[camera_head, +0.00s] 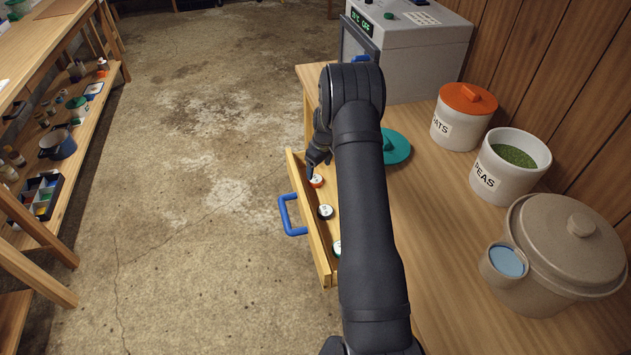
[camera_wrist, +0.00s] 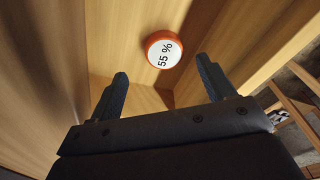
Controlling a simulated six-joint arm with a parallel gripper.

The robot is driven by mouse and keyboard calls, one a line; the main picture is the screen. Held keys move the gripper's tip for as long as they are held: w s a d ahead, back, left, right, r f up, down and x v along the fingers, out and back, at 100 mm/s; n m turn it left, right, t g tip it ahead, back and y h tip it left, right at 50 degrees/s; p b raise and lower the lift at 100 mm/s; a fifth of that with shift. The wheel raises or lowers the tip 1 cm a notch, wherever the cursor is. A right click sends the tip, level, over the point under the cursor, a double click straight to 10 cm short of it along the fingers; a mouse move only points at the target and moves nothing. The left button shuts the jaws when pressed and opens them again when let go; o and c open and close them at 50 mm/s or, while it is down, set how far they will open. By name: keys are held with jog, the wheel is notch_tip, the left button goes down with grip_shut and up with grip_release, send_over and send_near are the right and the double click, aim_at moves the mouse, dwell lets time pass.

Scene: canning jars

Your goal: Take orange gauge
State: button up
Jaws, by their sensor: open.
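The orange gauge (camera_head: 317,181) is a round orange-rimmed disc with a white face, lying in the open drawer (camera_head: 325,262) near its far end. In the wrist view the orange gauge (camera_wrist: 163,49) reads "55 %" and lies beyond the fingertips, toward the middle of the gap between them. My gripper (camera_wrist: 160,85) is open and empty, with its two dark fingers apart. In the head view my gripper (camera_head: 314,172) is at the drawer's far end, right by the orange gauge, and partly hidden by my arm.
A black-rimmed gauge (camera_head: 325,212) and a partly hidden green-rimmed gauge (camera_head: 337,248) lie nearer in the drawer. The drawer's wooden walls stand close around my gripper. A teal lid (camera_head: 397,147), jars of oats (camera_head: 463,118) and peas (camera_head: 508,170) stand on the tabletop.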

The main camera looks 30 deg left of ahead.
aim_at(315, 179)
jog(key=shift+s+a+f, duration=0.1)
jog(key=shift+a+f, duration=0.1)
jog(key=shift+f, duration=0.7)
jog(key=shift+s+a+f, duration=0.1)
jog(key=shift+a+f, duration=0.05)
jog(key=shift+f, duration=0.75)
jog(key=shift+a+f, duration=0.2)
jog(key=shift+f, duration=0.7)
jog(key=c, duration=1)
